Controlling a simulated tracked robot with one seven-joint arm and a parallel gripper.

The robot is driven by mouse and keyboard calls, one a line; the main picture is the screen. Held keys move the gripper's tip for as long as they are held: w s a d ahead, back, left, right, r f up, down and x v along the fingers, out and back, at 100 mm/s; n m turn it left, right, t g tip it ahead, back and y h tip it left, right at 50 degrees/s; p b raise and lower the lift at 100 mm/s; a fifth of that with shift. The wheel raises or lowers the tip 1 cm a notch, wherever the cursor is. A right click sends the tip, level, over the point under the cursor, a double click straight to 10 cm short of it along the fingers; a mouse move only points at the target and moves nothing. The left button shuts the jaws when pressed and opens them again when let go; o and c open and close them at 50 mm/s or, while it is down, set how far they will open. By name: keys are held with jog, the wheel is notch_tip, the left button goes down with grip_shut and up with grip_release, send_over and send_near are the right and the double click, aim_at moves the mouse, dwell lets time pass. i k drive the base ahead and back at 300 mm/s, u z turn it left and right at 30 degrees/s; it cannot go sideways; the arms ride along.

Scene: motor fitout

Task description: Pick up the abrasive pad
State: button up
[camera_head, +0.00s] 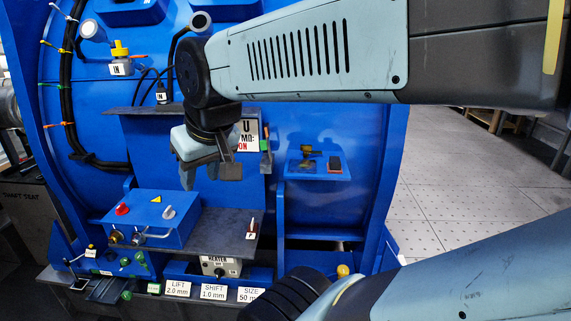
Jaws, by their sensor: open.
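My gripper (209,174) hangs from the wrist in the middle left of the view, pointing down, with its jaws open and nothing seen between them. It is above the dark grey shelf plate and in front of the blue machine. A small dark block with a reddish edge (334,163), which may be the abrasive pad, lies on a small blue shelf (318,174) to the right of my gripper. My gripper is well apart from it. I cannot tell its texture at this size.
A brass fitting (306,157) stands just left of the dark block. A blue box (148,220) with knobs is below my gripper, beside a grey plate (222,236) bearing a small upright handle (252,228). The heater box (221,266) is lower. Open floor (440,190) lies right.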

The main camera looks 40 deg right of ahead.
aim_at(334, 165)
jog(key=u, duration=0.3)
jog(key=k, duration=1.3)
jog(key=z, duration=1.8)
jog(key=i, duration=1.05)
jog(key=u, duration=0.05)
